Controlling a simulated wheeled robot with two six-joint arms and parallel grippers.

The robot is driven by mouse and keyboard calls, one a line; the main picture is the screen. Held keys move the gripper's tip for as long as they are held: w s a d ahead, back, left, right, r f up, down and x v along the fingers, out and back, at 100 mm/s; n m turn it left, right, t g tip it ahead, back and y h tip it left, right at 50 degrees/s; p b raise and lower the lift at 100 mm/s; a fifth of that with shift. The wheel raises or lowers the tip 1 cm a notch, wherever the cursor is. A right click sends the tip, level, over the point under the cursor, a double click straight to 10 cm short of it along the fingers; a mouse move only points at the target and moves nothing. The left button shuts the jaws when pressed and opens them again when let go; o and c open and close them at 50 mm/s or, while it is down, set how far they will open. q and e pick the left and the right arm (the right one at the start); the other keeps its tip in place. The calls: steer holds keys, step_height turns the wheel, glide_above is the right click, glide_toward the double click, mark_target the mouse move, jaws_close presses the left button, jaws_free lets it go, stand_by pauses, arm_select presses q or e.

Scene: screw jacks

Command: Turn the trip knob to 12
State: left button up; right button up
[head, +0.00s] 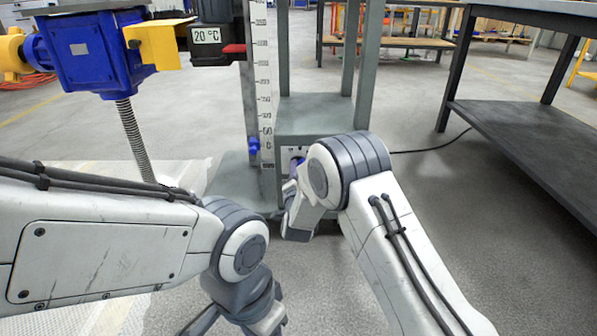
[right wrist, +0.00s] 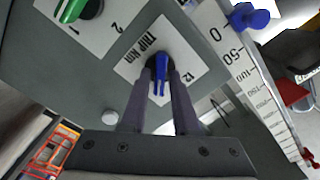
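The blue trip knob (right wrist: 160,68) sits on a white label marked "TRIP MM" in the right wrist view, with a "12" at the label's lower right. The knob's bar runs roughly up and down in that view; other marks are hidden. My right gripper (right wrist: 160,82) has one dark finger on each side of the knob, close against it, and looks shut on it. In the head view my right wrist hides most of the small control panel (head: 288,153). My left gripper (head: 237,322) is low in the head view, partly cut off and away from the panel.
A green knob (right wrist: 72,10) with marks 1 and 2 is beside the trip label. A vertical scale (head: 264,95) with a blue knob (head: 253,146) stands along the post. The blue screw jack (head: 90,50) and its screw (head: 134,140) are left. A dark bench (head: 530,130) is right.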

jaws_close()
steer(key=shift+n+p, duration=6.6)
steer(key=shift+n, duration=1.2)
steer(key=shift+f+n, duration=0.1)
steer(key=shift+n, duration=0.2)
steer(key=shift+o, duration=2.4)
jaws_free()
